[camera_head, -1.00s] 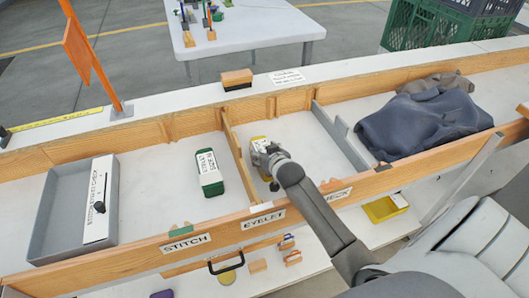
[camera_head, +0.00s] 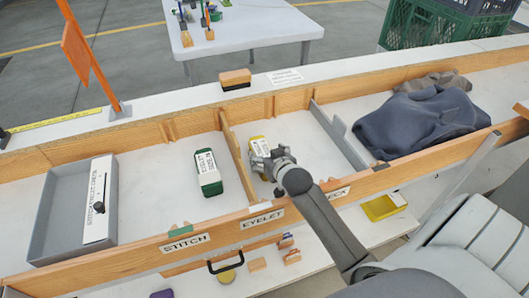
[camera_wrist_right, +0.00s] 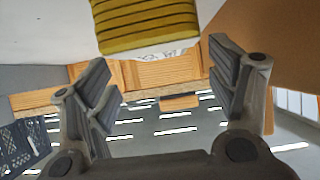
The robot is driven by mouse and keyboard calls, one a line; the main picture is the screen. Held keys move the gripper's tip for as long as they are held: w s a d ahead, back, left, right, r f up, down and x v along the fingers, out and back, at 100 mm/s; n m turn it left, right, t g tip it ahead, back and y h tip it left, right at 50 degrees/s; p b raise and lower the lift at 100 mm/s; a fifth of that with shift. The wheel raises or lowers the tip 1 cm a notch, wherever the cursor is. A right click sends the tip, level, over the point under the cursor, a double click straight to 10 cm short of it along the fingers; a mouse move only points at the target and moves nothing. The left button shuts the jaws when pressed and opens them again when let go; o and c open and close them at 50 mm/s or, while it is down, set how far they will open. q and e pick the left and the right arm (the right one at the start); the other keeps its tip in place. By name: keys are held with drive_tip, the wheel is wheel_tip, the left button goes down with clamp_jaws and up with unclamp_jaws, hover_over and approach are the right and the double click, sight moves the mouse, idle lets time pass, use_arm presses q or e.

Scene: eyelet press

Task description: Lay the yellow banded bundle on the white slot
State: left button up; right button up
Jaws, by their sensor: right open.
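The yellow bundle with dark bands (camera_wrist_right: 145,22) fills the top middle of the right wrist view. In the head view its yellow and white end (camera_head: 258,142) shows in the EYELET compartment, the rest hidden behind my right gripper (camera_head: 268,163). My right gripper is open, its two fingers (camera_wrist_right: 158,72) wide apart with nothing held between them. The bundle shows above the gap between the fingers. A green and white bundle (camera_head: 207,172) lies in the STITCH compartment. I cannot tell which white surface is the white slot. My left gripper is not in view.
A grey tray (camera_head: 48,212) with a white labelled strip (camera_head: 100,195) stands at the left. A wooden divider (camera_head: 236,155) stands left of the yellow bundle, a grey divider (camera_head: 338,135) right of it. Dark cloth (camera_head: 420,122) lies at the right. The STITCH floor is largely bare.

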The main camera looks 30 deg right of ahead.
drive_tip(key=shift+v, duration=1.3)
